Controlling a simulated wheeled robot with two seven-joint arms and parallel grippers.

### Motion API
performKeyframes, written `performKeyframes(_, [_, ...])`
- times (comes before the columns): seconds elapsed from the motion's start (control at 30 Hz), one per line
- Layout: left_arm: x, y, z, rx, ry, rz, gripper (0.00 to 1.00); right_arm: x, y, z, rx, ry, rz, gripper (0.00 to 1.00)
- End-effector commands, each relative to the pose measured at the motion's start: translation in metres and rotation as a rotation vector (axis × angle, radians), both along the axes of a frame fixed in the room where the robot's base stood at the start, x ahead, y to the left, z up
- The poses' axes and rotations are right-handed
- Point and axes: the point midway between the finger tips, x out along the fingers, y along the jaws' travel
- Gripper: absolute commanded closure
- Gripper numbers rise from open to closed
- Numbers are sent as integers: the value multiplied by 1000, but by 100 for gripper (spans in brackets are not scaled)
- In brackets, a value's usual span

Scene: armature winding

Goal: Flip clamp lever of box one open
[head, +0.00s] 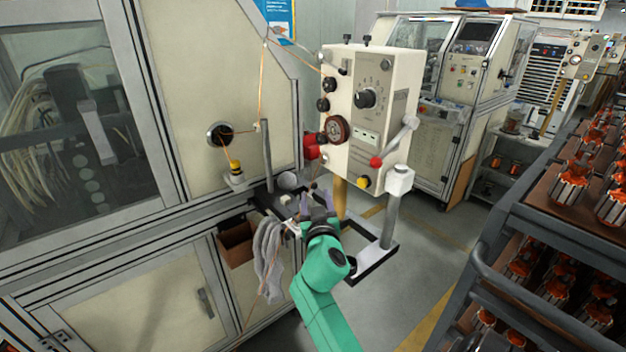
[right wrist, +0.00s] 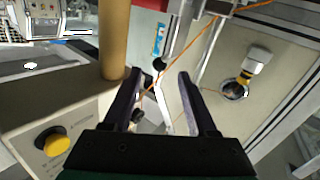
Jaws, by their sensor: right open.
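Box one appears to be the cream control box (head: 352,110) on a stand in the middle of the head view. My right gripper (head: 318,199) is below the box's lower left, apart from both. Its fingers (right wrist: 160,78) are spread, and nothing is seen held between them. In the right wrist view, the box's yellow button (right wrist: 53,141) shows at lower left. My left gripper is out of view.
A copper-coloured wire (head: 262,85) runs from the cabinet to the box and passes behind my fingers in the wrist view. A brown post (head: 341,198) stands beside my right gripper. Grey gloves (head: 268,258) hang left. Racks of armatures (head: 570,190) stand right.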

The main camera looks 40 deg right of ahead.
Motion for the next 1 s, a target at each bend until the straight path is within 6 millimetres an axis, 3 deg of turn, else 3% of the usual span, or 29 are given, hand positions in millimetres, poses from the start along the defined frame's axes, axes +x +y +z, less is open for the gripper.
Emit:
performKeyframes(0.1, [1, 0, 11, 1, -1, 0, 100, 25, -18, 4, -2, 0, -1, 42])
performKeyframes(0.23, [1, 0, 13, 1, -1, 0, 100, 43, -30, 2, -2, 0, 0, 42])
performKeyframes(0.57, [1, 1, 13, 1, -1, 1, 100, 50, -36, -1, 1, 1, 0, 42])
performKeyframes(0.7, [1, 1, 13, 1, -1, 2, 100, 50, -35, -1, 1, 1, 1, 92])
performKeyframes(0.73, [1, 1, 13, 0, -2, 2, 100, 50, -35, -1, 1, 1, 1, 100])
performKeyframes(1.0, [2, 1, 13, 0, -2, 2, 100, 50, -35, -1, 0, 1, 1, 100])
